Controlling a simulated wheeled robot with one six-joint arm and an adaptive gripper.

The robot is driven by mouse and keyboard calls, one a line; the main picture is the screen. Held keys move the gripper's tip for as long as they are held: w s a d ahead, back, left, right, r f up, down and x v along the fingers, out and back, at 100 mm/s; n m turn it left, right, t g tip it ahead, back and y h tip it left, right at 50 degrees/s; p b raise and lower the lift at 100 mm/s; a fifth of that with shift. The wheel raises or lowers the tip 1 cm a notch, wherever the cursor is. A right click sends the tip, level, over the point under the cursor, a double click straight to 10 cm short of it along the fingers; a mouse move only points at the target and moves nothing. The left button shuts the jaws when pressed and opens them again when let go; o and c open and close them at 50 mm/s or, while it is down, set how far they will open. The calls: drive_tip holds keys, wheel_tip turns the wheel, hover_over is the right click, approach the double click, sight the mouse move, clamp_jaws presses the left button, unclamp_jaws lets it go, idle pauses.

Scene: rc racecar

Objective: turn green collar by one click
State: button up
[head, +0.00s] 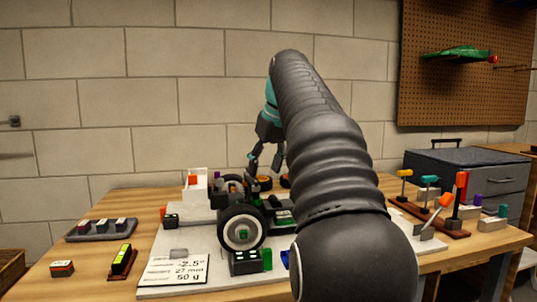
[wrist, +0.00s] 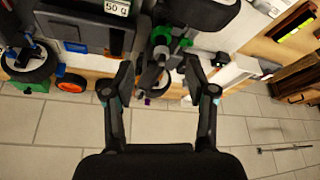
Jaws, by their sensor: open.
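The rc car (head: 258,210) stands on a pale board on the table. In the wrist view, a green collar (wrist: 161,32) sits around a grey shaft-like part (wrist: 160,52) of the car. A second green piece (wrist: 186,43) shows just right of it. My gripper (wrist: 158,72) is open and empty, its two fingers apart on either side of the grey part's line, with the collar beyond the tips. I cannot tell whether the fingers touch anything. In the head view my gripper (head: 266,163) points down behind the car, partly hidden by my arm; the collar cannot be made out there.
A card (head: 174,270) lies on the front of the pale board (head: 205,289). A tray of small blocks (head: 101,229) is at left. A rack of coloured-handled tools (head: 432,217) and a grey toolbox (head: 468,176) stand at right. A wheel (wrist: 30,62) is left in the wrist view.

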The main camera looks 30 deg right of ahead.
sight(258, 193)
drive_tip(key=shift+v, duration=1.8)
drive_tip(key=shift+r, duration=0.1)
drive_tip(key=shift+n+y, duration=0.4)
drive_tip(key=shift+n, duration=0.5)
drive_tip(key=p+x, duration=0.1)
drive_tip(key=x, duration=0.7)
drive_tip(key=p+x, duration=0.1)
drive_tip(key=x, duration=0.3)
drive_tip(key=shift+s+d+f+p, duration=0.1)
drive_tip(key=shift+d+f+p, duration=0.1)
drive_tip(key=shift+d+p, duration=0.15)
clamp_jaws()
